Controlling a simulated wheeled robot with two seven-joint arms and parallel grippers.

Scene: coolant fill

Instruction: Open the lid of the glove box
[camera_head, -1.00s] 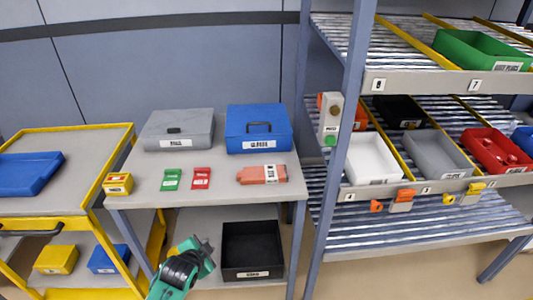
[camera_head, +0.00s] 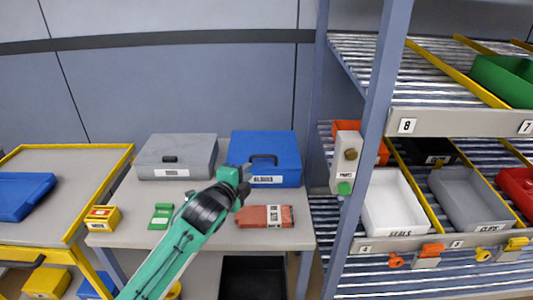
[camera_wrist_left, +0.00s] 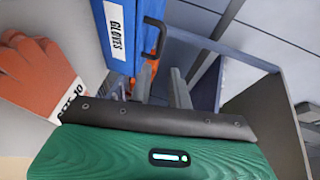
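The glove box is a blue case (camera_head: 285,150) with a closed lid, a dark handle (camera_head: 262,158) and a white label on its front. It stands at the back right of the table. My left gripper (camera_head: 246,174) is in front of its lower front, near the handle. In the left wrist view the blue front with its "GLOVES" label (camera_wrist_left: 115,35) and the dark handle (camera_wrist_left: 155,35) lie just beyond the fingertips (camera_wrist_left: 163,75). The fingers are apart, with nothing clearly between them. Whether they touch the handle I cannot tell. My right gripper is out of view.
A grey case (camera_head: 200,150) stands left of the blue one. An orange glove pack (camera_head: 250,217), a green packet (camera_head: 161,215) and a yellow box (camera_head: 102,218) lie in front on the table. A shelf post (camera_head: 368,150) and a white bin (camera_head: 393,205) are on the right.

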